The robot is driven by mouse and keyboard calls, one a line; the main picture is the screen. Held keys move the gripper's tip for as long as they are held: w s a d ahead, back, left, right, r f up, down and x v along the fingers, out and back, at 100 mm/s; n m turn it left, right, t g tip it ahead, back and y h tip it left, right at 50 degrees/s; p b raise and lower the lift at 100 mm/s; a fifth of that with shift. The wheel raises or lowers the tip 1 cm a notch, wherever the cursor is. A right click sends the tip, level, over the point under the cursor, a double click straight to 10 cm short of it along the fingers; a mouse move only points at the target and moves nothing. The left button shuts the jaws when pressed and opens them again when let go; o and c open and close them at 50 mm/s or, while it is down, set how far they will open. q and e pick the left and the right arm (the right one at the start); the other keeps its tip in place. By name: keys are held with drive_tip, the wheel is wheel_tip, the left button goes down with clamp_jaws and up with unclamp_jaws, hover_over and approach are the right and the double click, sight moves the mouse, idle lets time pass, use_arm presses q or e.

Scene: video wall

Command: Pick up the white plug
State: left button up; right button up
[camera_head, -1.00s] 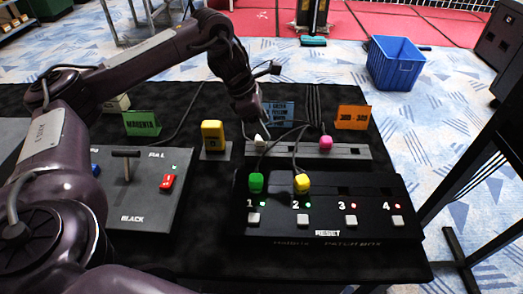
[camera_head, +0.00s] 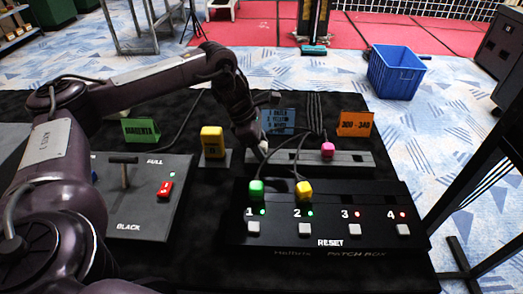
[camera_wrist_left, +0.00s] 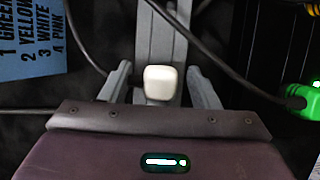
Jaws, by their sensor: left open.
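The white plug (camera_wrist_left: 164,82) sits on the grey holder strip, between the two fingers of my left gripper (camera_wrist_left: 162,86) in the left wrist view. The gripper is open, with a finger on each side of the plug and visible gaps. In the head view my left gripper (camera_head: 258,152) is down at the strip's left part and mostly hides the plug. My right gripper is not in view.
The pink plug (camera_head: 327,150) stands on the strip (camera_head: 350,159). Green (camera_head: 256,190) and yellow (camera_head: 304,189) plugs sit in the patch box (camera_head: 385,250) at 1 and 2, with cables nearby. A blue card (camera_head: 279,121) and orange card (camera_head: 356,123) stand behind.

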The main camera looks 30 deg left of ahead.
use_arm(q)
drive_tip(key=c, duration=1)
drive_tip(key=shift+r, duration=0.2)
drive_tip(key=shift+c, duration=0.2)
